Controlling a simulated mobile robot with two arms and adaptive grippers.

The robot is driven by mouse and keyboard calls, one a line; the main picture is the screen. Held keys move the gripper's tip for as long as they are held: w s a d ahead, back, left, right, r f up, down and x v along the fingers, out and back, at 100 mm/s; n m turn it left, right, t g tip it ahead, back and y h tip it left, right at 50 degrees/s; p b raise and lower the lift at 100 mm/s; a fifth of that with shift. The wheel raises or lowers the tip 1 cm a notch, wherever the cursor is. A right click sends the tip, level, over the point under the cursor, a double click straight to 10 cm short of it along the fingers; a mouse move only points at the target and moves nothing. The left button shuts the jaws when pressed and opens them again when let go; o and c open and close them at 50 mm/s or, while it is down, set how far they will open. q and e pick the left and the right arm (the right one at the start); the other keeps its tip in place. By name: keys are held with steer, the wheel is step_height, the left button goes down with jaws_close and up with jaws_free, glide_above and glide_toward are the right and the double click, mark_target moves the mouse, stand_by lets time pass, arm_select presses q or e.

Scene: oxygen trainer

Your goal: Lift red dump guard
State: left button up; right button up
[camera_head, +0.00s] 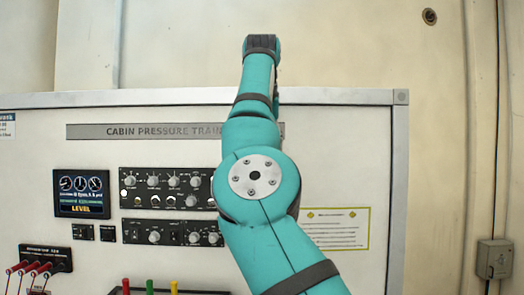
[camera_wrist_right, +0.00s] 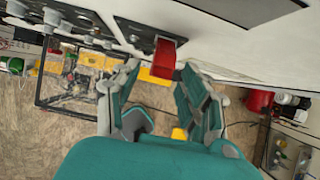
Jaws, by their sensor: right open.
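The red dump guard (camera_wrist_right: 164,58) shows in the right wrist view. It juts out from a dark plate on the white panel. My right gripper (camera_wrist_right: 158,72) is open, with one finger on each side of the red guard near the fingertips. I see no clear contact between the fingers and the guard. In the head view I cannot pick out the guard; my teal arm covers part of the panel (camera_head: 348,150). My left gripper is in neither view.
The panel carries a level display (camera_head: 81,194), knob modules (camera_head: 165,188) and a yellow-edged notice (camera_head: 337,229). Red-knobbed levers (camera_head: 28,268) stand at lower left. A wall box (camera_head: 494,259) is at right. The wrist view shows a dark frame (camera_wrist_right: 46,75) and a red object (camera_wrist_right: 259,100).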

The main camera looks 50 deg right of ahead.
steer(key=s+a+r, duration=0.2)
steer(key=s+a, duration=0.6)
steer(key=a, duration=0.2)
steer(key=shift+s+r, duration=0.3)
stand_by(0.5)
steer(key=shift+a+f, duration=0.1)
steer(key=shift+a, duration=0.05)
stand_by(0.5)
